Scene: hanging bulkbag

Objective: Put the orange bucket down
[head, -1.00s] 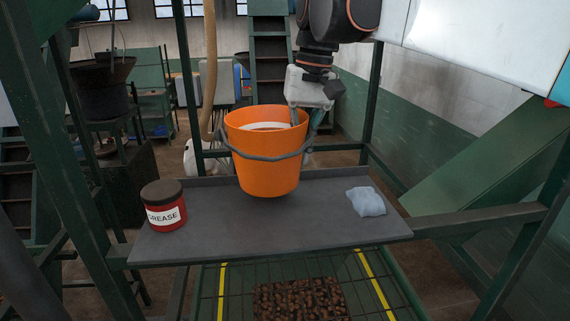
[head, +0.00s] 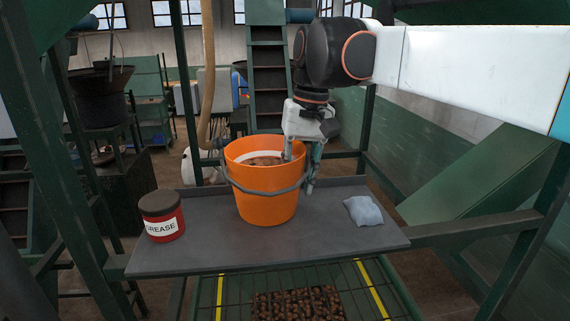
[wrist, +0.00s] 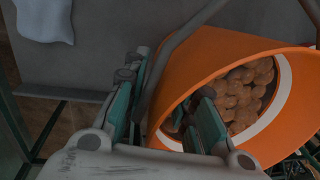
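The orange bucket (head: 266,199) stands upright on the dark grey shelf (head: 209,247), near its middle, with its dark handle hanging across the front. Brown round lumps (wrist: 246,92) and a pale inner band show inside it. My gripper (head: 301,172) is at the bucket's right rim, with one finger inside and the other outside. In the wrist view my gripper (wrist: 169,85) has its fingers spread apart, with the bucket wall between them and visible gaps beside it. The lower part of the inner finger is hidden in the head view.
A red grease tin (head: 162,216) stands at the shelf's left end. A pale blue cloth (head: 363,210) lies at the right. Green frame posts flank the shelf, and a grate (head: 235,284) with brown lumps lies below its front edge.

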